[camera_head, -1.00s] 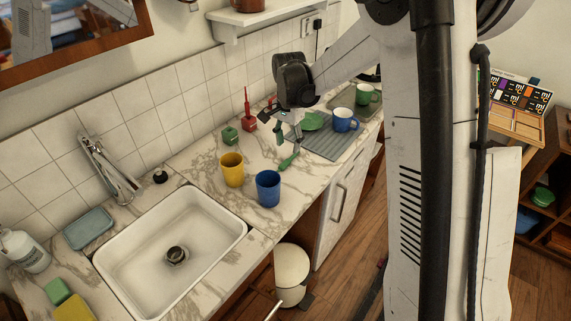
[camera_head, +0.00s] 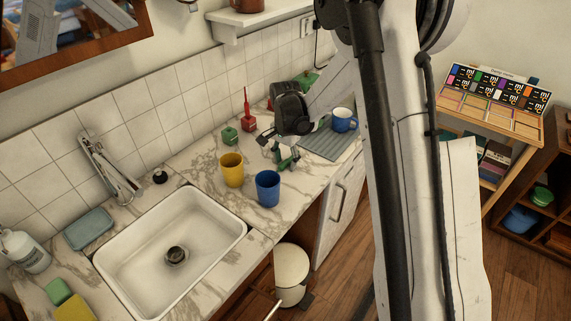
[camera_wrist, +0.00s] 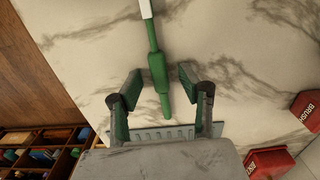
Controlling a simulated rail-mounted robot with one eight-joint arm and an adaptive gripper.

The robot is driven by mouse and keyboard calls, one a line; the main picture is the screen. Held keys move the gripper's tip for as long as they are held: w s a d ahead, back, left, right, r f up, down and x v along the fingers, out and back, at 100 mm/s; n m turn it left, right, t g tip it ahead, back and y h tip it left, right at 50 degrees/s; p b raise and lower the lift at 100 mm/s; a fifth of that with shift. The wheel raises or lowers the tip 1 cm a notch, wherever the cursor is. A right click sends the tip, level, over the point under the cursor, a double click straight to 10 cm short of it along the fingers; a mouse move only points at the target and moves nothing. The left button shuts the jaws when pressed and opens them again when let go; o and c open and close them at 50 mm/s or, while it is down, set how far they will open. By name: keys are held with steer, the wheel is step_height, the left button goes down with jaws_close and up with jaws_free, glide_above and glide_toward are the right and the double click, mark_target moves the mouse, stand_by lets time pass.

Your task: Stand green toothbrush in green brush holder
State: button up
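The green toothbrush (camera_head: 288,163) lies on the marble counter, partly hidden by my gripper (camera_head: 274,150) in the head view. In the wrist view, the toothbrush (camera_wrist: 157,65) has its thick green handle between the two fingers of my gripper (camera_wrist: 160,74). The fingers are open, one on each side, with gaps to the handle. Its white end points to the top edge of the picture. The green brush holder (camera_head: 230,135) is a small block standing empty on the counter, left of my gripper and near the tiled wall. It is not visible in the wrist view.
A red holder (camera_head: 248,124) with an upright red brush stands beside the green holder. A yellow cup (camera_head: 231,169) and blue cup (camera_head: 268,188) stand close in front. A grey mat (camera_head: 331,143) with a blue mug (camera_head: 344,120) lies to the right. A sink (camera_head: 215,248) is at left.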

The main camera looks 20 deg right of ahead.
jaws_close()
steer(key=shift+r, duration=0.15)
